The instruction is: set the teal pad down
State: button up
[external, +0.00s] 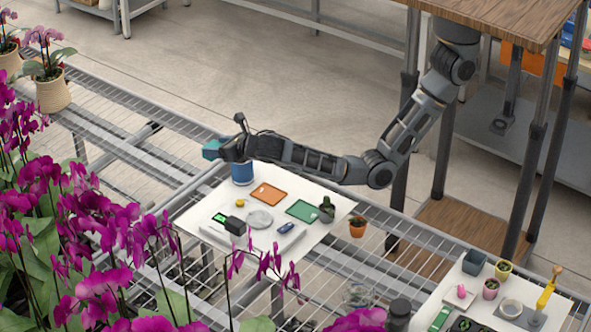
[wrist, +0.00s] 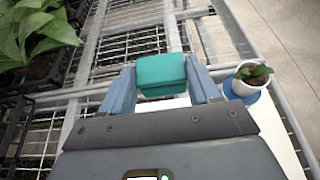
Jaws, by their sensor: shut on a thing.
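The teal pad (wrist: 162,74) is a small, thick block with rounded edges. It sits between the two blue-grey fingers of my gripper (wrist: 163,85), which is shut on it. In the external view the teal pad (external: 210,150) shows at the tip of my gripper (external: 217,149), at the far left end of my outstretched arm. An orange tray (external: 269,194) and a green tray (external: 305,211) lie flat on the sheet.
A blue container (external: 242,174) stands just under my wrist. A potted plant (wrist: 250,77) is right of my fingers in the wrist view. A round grey dish (external: 259,219), a black device (external: 235,226) and a cactus (external: 326,209) share the sheet. Purple orchids (external: 85,225) crowd the left foreground.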

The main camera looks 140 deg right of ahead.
jog(key=s+a+r+p, duration=0.15)
jog(key=s+p, duration=0.35)
jog(key=s, duration=1.2)
jog(key=s+a+r+p, duration=0.15)
jog(key=s+p, duration=0.35)
jog(key=s, duration=1.2)
notch_tip(320, 180, down, 11)
jog(key=w, duration=0.1)
jog(key=w+a+f, duration=0.1)
jog(key=w+f, duration=0.1)
jog(key=w, duration=0.1)
jog(key=w+a+f, duration=0.2)
jog(key=w, duration=0.2)
jog(key=w+a+f+b, duration=0.1)
jog(key=w+a+f, duration=0.1)
jog(key=w+f, duration=0.1)
jog(key=shift+w+a, duration=0.2)
jog(key=shift+w, duration=0.05)
jog(key=shift+f+b, duration=0.3)
jog(key=shift+f, duration=1.65)
jog(key=shift+f, duration=0.15)
jog(key=o, duration=1)
